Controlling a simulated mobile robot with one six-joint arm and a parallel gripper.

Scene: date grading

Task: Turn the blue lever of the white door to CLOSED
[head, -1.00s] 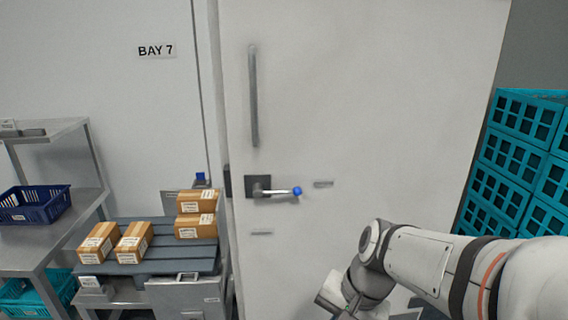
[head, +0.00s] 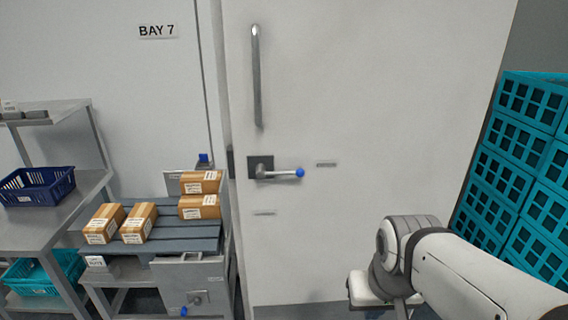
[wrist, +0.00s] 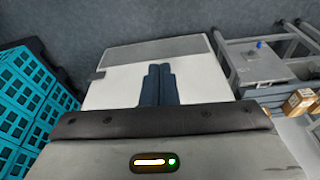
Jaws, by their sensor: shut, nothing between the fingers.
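The white door (head: 400,70) fills the middle of the head view. Its lever (head: 280,174) has a grey shaft and a blue ball end (head: 299,173), and lies about level, pointing right from a dark square plate (head: 260,167). Small grey marker plates sit right of the lever (head: 326,164) and below it (head: 264,212); their lettering is too small to read. My gripper shows in the wrist view (wrist: 158,68) with its dark fingers together and empty, in front of a white panel (wrist: 115,85) that looks like the door. The lever is not seen there.
Turquoise crates (head: 520,150) are stacked right of the door. A steel shelf (head: 60,215) holds a blue basket (head: 37,186). A vertical bar handle (head: 256,75) is above the lever.

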